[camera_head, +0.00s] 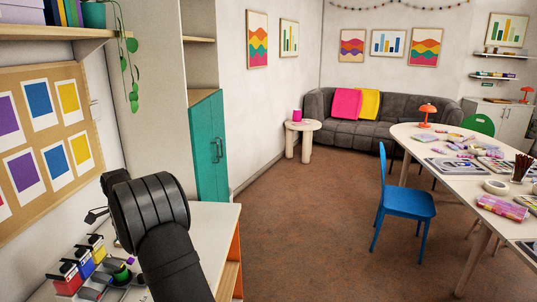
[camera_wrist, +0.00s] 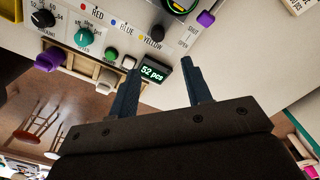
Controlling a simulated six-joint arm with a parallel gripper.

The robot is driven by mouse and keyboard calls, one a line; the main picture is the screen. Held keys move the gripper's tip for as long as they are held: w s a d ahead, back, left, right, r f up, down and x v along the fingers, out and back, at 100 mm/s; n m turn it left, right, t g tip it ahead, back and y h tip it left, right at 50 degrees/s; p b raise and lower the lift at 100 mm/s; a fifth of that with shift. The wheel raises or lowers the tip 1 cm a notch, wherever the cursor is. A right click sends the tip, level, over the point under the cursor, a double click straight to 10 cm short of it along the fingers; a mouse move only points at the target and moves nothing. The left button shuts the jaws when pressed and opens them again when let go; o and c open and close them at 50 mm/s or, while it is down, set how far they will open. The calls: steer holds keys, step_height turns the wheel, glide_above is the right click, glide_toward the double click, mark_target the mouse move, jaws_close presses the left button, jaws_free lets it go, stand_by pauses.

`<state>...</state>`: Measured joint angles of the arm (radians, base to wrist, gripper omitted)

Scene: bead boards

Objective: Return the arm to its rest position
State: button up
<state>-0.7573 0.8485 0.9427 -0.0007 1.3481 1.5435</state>
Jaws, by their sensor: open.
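My gripper (camera_wrist: 160,62) is open, its two dark fingers apart with nothing held between them. A small green-lit display reading "52 pcs" (camera_wrist: 155,72) shows between and beyond the fingers. In the wrist view, a pale panel (camera_wrist: 165,25) carries the labels RED, BLUE and YELLOW, a teal knob (camera_wrist: 84,37), a dark knob and purple parts. In the head view, my dark arm (camera_head: 160,235) rises over the white bench (camera_head: 214,222) and covers part of it. The fingers are not clear there.
Red (camera_head: 67,277), blue (camera_head: 84,262) and yellow (camera_head: 98,248) containers stand on the bench, left of my arm. A pinboard (camera_head: 45,140) and a shelf are close on the left wall. A blue chair (camera_head: 405,203) and long table (camera_head: 480,185) stand right, across open floor.

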step_height(320, 180, down, 12)
steer(key=shift+f, duration=0.15)
steer(key=shift+s, duration=0.1)
stand_by(0.4)
step_height(320, 180, up, 18)
steer(key=f, duration=1.8)
steer(key=shift+s, duration=0.4)
steer(key=s, duration=2)
step_height(320, 180, up, 14)
steer(key=shift+f, duration=0.15)
steer(key=shift+s, duration=0.1)
